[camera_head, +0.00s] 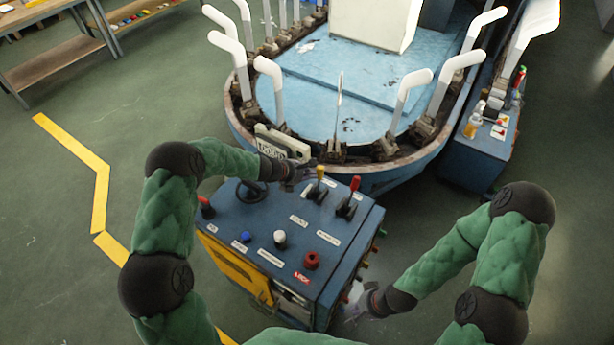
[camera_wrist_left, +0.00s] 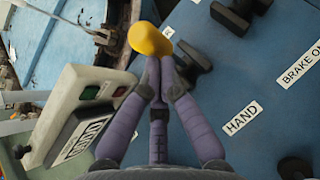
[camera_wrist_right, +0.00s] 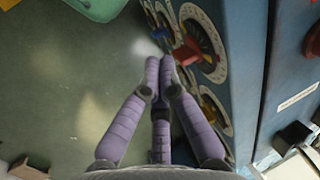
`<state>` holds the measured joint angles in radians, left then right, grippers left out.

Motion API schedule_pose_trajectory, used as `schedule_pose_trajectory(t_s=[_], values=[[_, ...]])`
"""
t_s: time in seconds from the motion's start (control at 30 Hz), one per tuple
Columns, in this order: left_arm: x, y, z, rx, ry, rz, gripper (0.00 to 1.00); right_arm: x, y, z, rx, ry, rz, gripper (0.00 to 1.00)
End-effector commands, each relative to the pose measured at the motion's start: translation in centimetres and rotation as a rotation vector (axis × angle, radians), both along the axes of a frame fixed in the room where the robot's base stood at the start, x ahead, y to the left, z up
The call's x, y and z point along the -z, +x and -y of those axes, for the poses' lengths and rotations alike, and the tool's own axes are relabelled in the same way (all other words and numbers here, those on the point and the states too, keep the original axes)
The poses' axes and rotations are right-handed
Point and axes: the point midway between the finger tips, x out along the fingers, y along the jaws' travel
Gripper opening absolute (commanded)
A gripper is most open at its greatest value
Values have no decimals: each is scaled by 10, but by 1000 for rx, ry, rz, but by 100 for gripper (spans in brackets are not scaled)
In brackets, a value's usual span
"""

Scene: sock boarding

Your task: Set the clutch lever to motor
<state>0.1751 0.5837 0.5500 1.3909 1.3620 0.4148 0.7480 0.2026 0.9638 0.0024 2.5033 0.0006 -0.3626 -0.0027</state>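The yellow-knobbed lever (camera_head: 320,173) stands on top of the blue console (camera_head: 262,215), beside a red-knobbed lever (camera_head: 354,184). In the left wrist view its yellow knob (camera_wrist_left: 149,40) is just past my left fingertips, and a HAND label (camera_wrist_left: 242,118) lies near its base. My left gripper (camera_head: 304,172) is left of this lever; in its wrist view the fingers (camera_wrist_left: 158,66) are together with nothing visible between them. Whether they touch the lever, I cannot tell. My right gripper (camera_head: 357,308) is shut and empty, low by the console's right side; its fingertips (camera_wrist_right: 158,66) show beside the dials.
A control box (camera_head: 283,142) with green and red buttons stands by my left gripper. A black handwheel (camera_head: 251,190), a white knob (camera_head: 279,239) and a red knob (camera_head: 311,260) are on the console. The round machine (camera_head: 380,180) stands behind. Dials (camera_wrist_right: 205,45) line the console's side.

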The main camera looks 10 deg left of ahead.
Motion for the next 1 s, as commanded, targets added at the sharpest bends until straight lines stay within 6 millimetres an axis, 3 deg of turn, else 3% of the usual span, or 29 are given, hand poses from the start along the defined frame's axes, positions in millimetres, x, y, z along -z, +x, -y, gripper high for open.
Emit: schedule_pose_trajectory(t_s=[0.4,1.0], values=[[-3,28,12,1,1,1,0,-9,0,0,0,0,0,0],[-2,33,13,-1,0,1,0,-10,0,0,0,0,0,0]])
